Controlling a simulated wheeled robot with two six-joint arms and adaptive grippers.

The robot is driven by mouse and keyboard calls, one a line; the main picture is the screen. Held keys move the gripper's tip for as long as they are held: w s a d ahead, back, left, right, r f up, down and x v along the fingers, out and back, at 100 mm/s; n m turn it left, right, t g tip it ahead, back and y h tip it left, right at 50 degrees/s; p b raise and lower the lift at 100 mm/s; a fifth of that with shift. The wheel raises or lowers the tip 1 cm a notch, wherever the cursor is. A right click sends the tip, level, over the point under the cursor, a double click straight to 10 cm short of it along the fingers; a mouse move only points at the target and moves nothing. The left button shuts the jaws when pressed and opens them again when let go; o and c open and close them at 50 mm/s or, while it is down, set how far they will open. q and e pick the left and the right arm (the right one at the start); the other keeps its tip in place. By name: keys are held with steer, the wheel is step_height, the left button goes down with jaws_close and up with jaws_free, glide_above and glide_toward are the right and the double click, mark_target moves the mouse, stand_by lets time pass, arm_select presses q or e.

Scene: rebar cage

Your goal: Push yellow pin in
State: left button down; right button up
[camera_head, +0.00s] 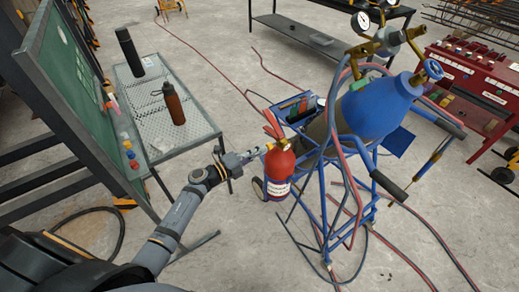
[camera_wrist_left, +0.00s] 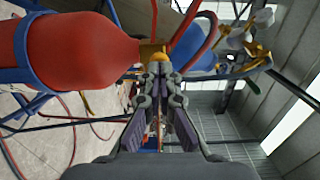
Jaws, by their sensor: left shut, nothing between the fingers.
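The red fire extinguisher (camera_head: 279,174) hangs upright on the blue cart in the head view. Its red body (camera_wrist_left: 75,50) fills the upper left of the left wrist view. A yellow part (camera_wrist_left: 151,51) sits at its neck, right at my fingertips; I cannot tell whether this is the pin or the valve collar. A small yellow spot (camera_head: 270,146) also shows there in the head view. My left gripper (camera_head: 262,150) is shut and empty, its tips close to or touching the neck from the left. In the left wrist view my left gripper (camera_wrist_left: 158,70) partly hides the yellow part. My right gripper is out of view.
The blue gas cylinder (camera_head: 375,108) and cart frame (camera_head: 322,222) stand just right of the extinguisher, with hoses looping around. A green board (camera_head: 75,90) stands left.

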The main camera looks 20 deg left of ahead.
mark_target(269, 146)
arm_select(q)
steer(key=shift+w+d, duration=0.15)
steer(key=shift+x, duration=1.2)
